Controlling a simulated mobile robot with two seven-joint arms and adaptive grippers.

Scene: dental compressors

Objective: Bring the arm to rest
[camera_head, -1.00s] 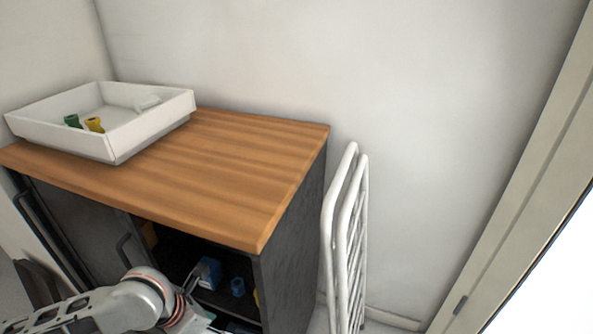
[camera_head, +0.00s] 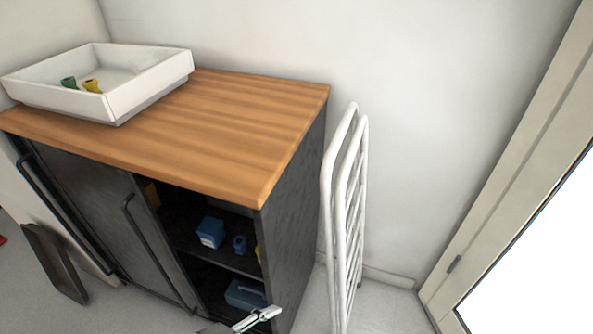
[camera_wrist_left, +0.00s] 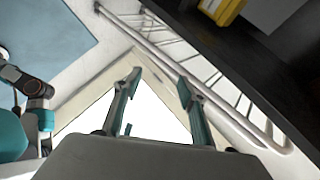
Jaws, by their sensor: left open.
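My left gripper (camera_head: 257,318) shows only at the bottom edge of the head view, low in front of the open part of the cabinet (camera_head: 293,215). In the left wrist view my left gripper (camera_wrist_left: 159,82) has its two fingers apart, with nothing between them. The rest of the left arm is out of the head view. My right gripper is in neither view.
A white tray (camera_head: 150,92) with a green and a yellow piece stands on the wooden top (camera_head: 215,130). Blue items (camera_head: 210,232) sit on the cabinet shelves. A white folded rack (camera_head: 345,215) leans beside the cabinet. Floor (camera_head: 390,307) is clear to its right.

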